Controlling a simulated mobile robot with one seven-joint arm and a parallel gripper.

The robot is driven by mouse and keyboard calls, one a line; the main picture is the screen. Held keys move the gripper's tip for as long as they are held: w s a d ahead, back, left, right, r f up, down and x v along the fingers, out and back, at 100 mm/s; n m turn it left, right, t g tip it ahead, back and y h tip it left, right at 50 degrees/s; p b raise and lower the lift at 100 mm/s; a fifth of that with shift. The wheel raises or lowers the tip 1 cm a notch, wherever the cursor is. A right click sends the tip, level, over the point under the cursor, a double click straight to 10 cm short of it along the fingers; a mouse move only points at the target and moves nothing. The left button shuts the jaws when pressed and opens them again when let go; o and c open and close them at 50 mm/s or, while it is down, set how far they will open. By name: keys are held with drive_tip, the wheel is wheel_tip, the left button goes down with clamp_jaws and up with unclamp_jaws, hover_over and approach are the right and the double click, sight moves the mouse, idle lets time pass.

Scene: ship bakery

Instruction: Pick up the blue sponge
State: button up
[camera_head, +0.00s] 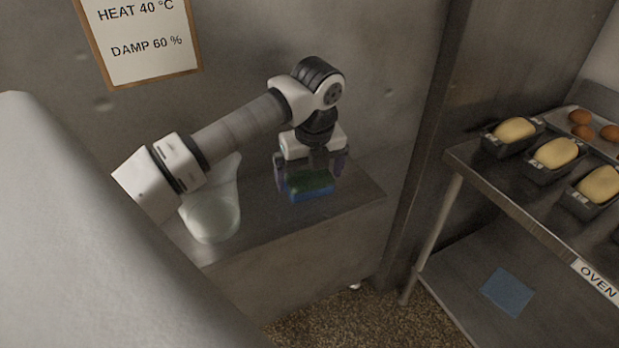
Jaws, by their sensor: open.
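The blue sponge (314,193) lies on the metal counter (262,220), near its right end. Its top face looks dark green and its front side is blue. My gripper (311,180) is directly above it and points down, with its fingers apart, one to the left and one to the right of the sponge. The fingers look dark, and I cannot tell whether they touch the sponge. The back of the sponge is partly hidden by the gripper.
A pale translucent jug (212,213) stands on the counter left of the sponge, below my arm. A wall is close behind, with a framed sign (142,42). At right, a metal table (505,190) holds loaf tins (553,158); a blue sheet (508,292) lies on its lower shelf.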

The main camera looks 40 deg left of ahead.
sight(310, 179)
drive_tip(key=c, duration=0.8)
wheel_tip(310, 179, up, 20)
drive_tip(key=p, duration=0.8)
drive_tip(key=o, duration=0.3)
drive_tip(key=shift+f, duration=0.1)
drive_tip(key=shift+c, duration=1.1)
